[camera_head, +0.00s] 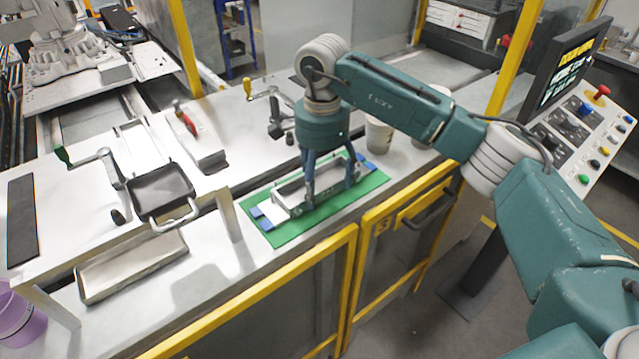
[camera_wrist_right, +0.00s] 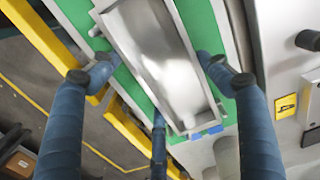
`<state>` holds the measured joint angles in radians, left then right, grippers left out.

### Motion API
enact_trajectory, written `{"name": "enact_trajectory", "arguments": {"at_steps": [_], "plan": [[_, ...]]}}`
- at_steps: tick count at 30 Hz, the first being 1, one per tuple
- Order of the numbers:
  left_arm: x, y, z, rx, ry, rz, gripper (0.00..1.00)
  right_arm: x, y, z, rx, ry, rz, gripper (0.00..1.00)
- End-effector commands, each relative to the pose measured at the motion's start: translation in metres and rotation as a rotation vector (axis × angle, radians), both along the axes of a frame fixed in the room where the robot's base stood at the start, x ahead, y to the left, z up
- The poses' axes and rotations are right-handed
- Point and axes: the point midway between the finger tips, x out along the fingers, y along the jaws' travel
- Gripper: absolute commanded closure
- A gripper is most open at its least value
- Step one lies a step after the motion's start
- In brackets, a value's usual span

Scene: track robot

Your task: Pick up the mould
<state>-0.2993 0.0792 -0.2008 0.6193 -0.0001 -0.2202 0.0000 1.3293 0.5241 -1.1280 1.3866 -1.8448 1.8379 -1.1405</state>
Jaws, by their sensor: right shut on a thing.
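The mould (camera_head: 290,190) is a long silver metal tray with blue pieces at its ends. It lies over a green mat (camera_head: 283,233) on the bench; I cannot tell whether it is lifted off it. My right gripper (camera_head: 330,190) points down over the mould and is shut on it, with blue fingers at its long sides. In the right wrist view the mould (camera_wrist_right: 160,60) lies between the fingers of my right gripper (camera_wrist_right: 160,85), its inside empty and shiny. My left gripper is not in view.
White cups (camera_head: 379,135) stand just right of the mat. A second metal tray (camera_head: 130,265) lies at the left, near a dark pan (camera_head: 162,190) on a raised shelf. A red-handled tool (camera_head: 185,120) is further back. A control panel (camera_head: 585,135) stands at the right. Yellow-framed doors (camera_head: 400,225) run below the bench edge.

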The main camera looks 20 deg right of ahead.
Motion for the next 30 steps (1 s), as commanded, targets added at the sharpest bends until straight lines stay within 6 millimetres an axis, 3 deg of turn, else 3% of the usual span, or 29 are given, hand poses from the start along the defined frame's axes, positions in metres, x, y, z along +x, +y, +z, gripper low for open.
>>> {"name": "enact_trajectory", "arguments": {"at_steps": [5, 11, 18, 24, 30], "plan": [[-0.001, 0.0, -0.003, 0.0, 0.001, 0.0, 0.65, 0.001, 0.001, 0.008, 0.002, -0.003, 0.0, 0.79], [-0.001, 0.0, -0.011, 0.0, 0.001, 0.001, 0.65, 0.001, 0.001, 0.034, 0.002, -0.007, 0.001, 0.79], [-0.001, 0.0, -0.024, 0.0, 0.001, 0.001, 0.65, 0.001, 0.001, 0.095, 0.002, -0.01, 0.0, 0.79], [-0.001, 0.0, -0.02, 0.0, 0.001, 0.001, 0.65, 0.001, 0.0, 0.15, 0.001, -0.008, -0.003, 0.79], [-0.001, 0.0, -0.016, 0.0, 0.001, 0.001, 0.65, 0.0, 0.001, 0.184, 0.0, -0.004, 0.0, 0.79]]}}
